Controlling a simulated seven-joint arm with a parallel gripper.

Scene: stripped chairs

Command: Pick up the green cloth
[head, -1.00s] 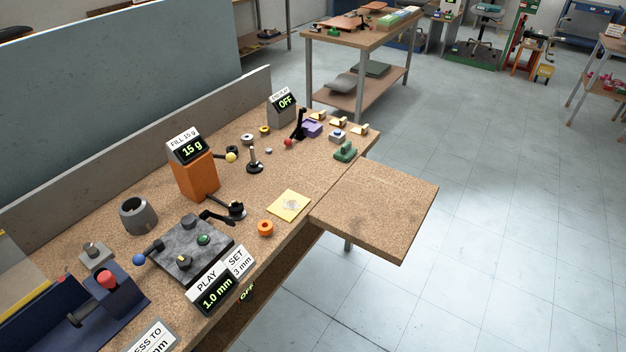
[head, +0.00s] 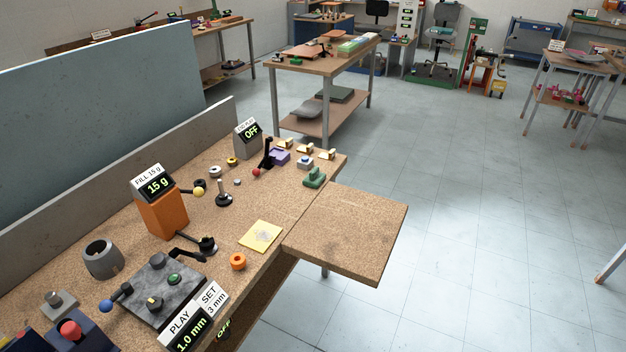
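No thing in view is clearly a green cloth. A flat dark green piece (head: 335,95) lies on the lower shelf of the table at the back, beside a grey cushion-like piece; I cannot tell whether it is cloth. A small green object (head: 314,177) with a raised top sits on the near workbench, close to its right edge; it looks solid. My gripper is not in view.
The near workbench (head: 213,245) carries an orange box (head: 162,214), a yellow sheet (head: 260,236), knobs and displays. Its side leaf (head: 350,232) is bare. The back table (head: 285,66) stands beyond. Open tiled floor (head: 470,200) lies to the right.

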